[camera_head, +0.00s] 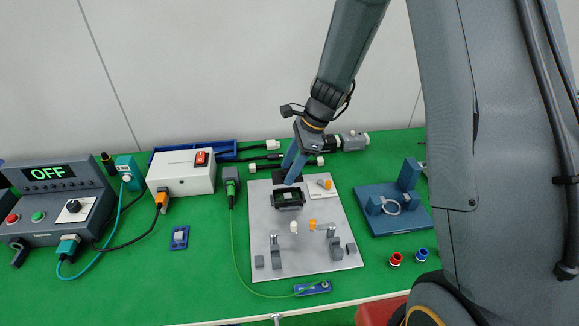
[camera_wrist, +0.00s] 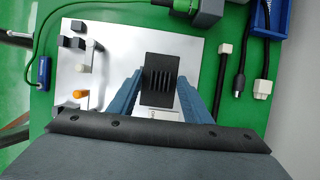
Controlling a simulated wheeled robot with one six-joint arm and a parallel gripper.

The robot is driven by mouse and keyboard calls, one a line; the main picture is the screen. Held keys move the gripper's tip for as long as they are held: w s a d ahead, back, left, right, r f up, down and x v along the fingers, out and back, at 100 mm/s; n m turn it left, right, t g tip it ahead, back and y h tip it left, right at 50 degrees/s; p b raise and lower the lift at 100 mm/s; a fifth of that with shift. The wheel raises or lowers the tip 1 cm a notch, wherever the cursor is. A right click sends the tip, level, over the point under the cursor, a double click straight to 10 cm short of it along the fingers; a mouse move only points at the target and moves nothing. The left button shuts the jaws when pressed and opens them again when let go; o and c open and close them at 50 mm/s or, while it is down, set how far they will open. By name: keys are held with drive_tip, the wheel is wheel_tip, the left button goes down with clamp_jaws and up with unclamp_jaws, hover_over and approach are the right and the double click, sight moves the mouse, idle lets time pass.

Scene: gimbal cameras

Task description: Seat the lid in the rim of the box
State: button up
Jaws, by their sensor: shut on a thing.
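My gripper (camera_head: 290,172) is shut on the black lid (camera_wrist: 160,80), which has a row of slots and sits between my two blue fingers in the wrist view (camera_wrist: 159,98). In the head view the lid (camera_head: 281,179) is a dark shape at the fingertips, partly hidden by them. The box (camera_head: 288,207) is a small black open box on the light grey plate, with a grey part inside. The lid is just behind and apparently above it, not covering its opening in the head view. In the wrist view I cannot make out the box.
The grey plate (camera_head: 262,225) carries small clamps (camera_head: 335,247), a white knob (camera_head: 294,227) and an orange knob (camera_head: 312,225) in front of the box. A white block with an orange part (camera_head: 322,187) stands right of the box. A blue fixture (camera_head: 395,212) is farther right.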

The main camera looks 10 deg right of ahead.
sight(301, 174)
drive_tip(key=shift+d+f+b, duration=0.1)
drive_tip(key=shift+f+b, duration=1.5)
drive_tip(key=shift+f, duration=1.25)
drive_tip(key=shift+p, duration=0.5)
drive_tip(key=shift+f+b, duration=0.6)
drive_tip(key=shift+f, duration=0.35)
drive_tip(key=o, duration=1.1)
drive_tip(key=shift+r, duration=0.1)
drive_tip(key=shift+b+v, duration=0.6)
drive_tip(key=shift+v, duration=3.25)
